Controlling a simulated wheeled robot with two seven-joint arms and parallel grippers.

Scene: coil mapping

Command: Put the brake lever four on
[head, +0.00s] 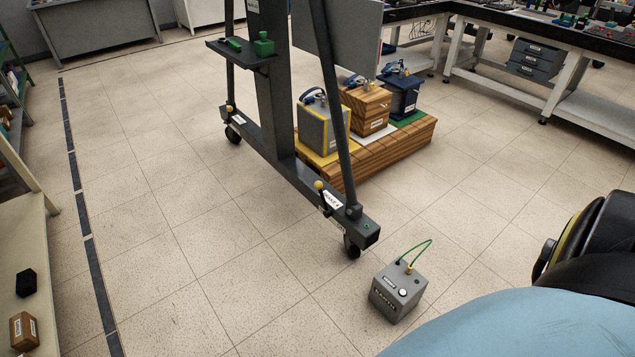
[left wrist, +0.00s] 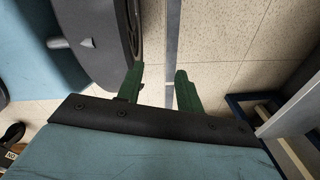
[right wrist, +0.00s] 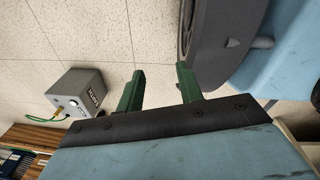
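A dark wheeled stand (head: 283,150) stands on the tiled floor in the head view. Near the front end of its base beam a lever with a yellow knob (head: 319,185) rises beside a white label (head: 332,200) that seems to read brake 4. A second yellow-knobbed lever (head: 229,107) is at the beam's far end. My left gripper (left wrist: 160,82) is open and empty in the left wrist view, with floor below it. My right gripper (right wrist: 160,82) is also open and empty in the right wrist view. Neither gripper shows in the head view, and both are away from the levers.
A grey box (head: 398,293) with a green cable stands on the floor in front of the stand; the right wrist view also shows it (right wrist: 78,90). A wooden platform (head: 395,150) with several boxes lies behind the stand. Floor left of the stand is clear.

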